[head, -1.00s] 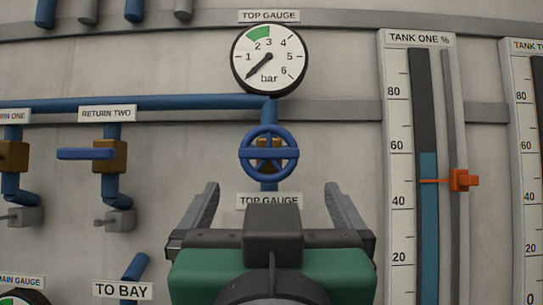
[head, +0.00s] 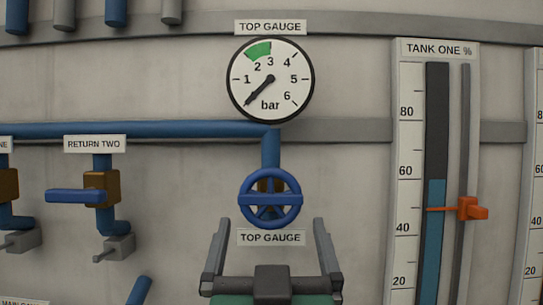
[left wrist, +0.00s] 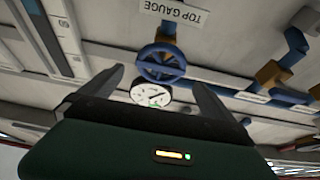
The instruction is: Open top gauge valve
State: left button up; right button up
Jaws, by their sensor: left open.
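The blue top gauge handwheel (head: 270,198) sits on a blue pipe below the round top gauge (head: 270,79), with a brown valve body behind it. The gauge needle points low, below 1 bar, outside the green band. My left gripper (head: 272,252) is open and empty, just below the wheel in the head view, with its fingers apart on either side of the lower "TOP GAUGE" label (head: 271,238). In the left wrist view the handwheel (left wrist: 160,64) shows upside down beyond the open fingers, not touched. My right gripper is not in view.
To the left is the return two valve (head: 102,188) with a blue lever pointing left. To the right is the tank one level scale (head: 437,180) with an orange pointer (head: 470,208). A blue pipe (head: 130,130) runs left from the gauge. The wall around the wheel is clear.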

aim_at(271, 200)
pick_arm(q)
jog(key=p+x, duration=0.4)
jog(key=x, duration=0.5)
jog(key=shift+w, duration=0.25)
jog(key=shift+s+r, duration=0.1)
jog(key=shift+s, duration=0.25)
jog(key=shift+c, duration=0.8)
jog(key=shift+a, duration=0.1)
jog(key=c, duration=0.9)
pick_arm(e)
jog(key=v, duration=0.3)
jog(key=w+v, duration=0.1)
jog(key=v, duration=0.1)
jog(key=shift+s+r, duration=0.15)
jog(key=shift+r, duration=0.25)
